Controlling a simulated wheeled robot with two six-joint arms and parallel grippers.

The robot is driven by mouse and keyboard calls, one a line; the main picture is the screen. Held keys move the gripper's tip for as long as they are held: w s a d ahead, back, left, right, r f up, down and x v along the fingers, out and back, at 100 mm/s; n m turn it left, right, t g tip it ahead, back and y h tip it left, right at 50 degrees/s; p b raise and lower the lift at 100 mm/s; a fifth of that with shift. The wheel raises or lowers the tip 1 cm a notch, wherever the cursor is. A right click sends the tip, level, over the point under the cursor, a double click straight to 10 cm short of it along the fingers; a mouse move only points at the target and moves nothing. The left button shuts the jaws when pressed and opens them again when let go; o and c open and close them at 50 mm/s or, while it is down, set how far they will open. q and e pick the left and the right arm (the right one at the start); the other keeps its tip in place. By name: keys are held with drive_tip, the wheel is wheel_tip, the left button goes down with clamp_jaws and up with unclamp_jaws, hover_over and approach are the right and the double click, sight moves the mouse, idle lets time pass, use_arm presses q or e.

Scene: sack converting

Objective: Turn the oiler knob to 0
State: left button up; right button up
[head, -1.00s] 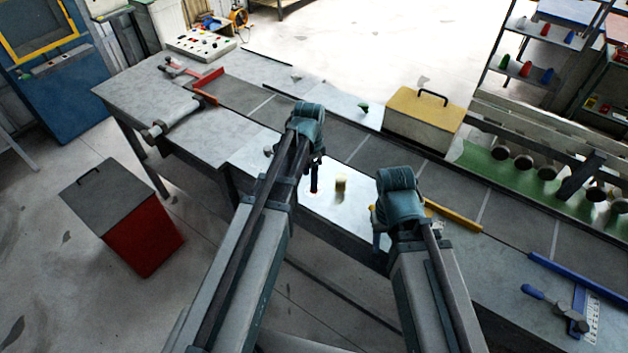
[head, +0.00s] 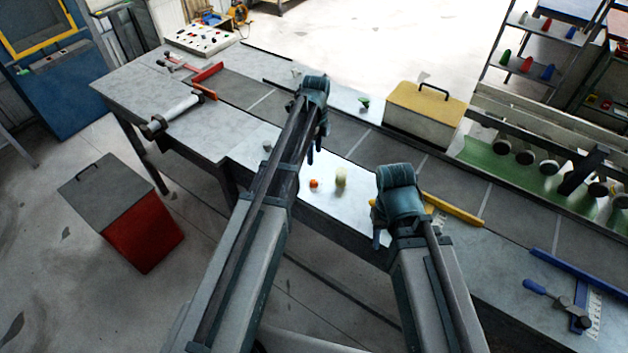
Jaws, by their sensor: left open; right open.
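A small orange round piece (head: 314,183) sits on the pale bench plate. A cream upright cylinder (head: 341,178) stands just right of it. A small grey knob-like piece (head: 267,147) is at the left of the plate, and a green-topped piece (head: 363,103) is beyond the belt. I cannot tell which of these is the oiler knob; no scale or 0 mark is readable. My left gripper (head: 311,156) is open, pointing down above and beyond the orange piece, apart from it. My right gripper (head: 376,237) is open near the bench's front edge, right of the cream cylinder, its fingers partly hidden.
A grey belt (head: 345,133) crosses the bench. A yellow-lidded box (head: 424,108) stands beyond it. A red bin (head: 140,235) stands on the floor at left.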

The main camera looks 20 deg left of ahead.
sight(314, 181)
use_arm(q)
drive_tip(key=f+b, duration=1.2)
drive_tip(key=shift+s+f, duration=0.25)
drive_tip(key=shift+f, duration=0.15)
drive_tip(key=shift+c, duration=0.3)
clamp_jaws()
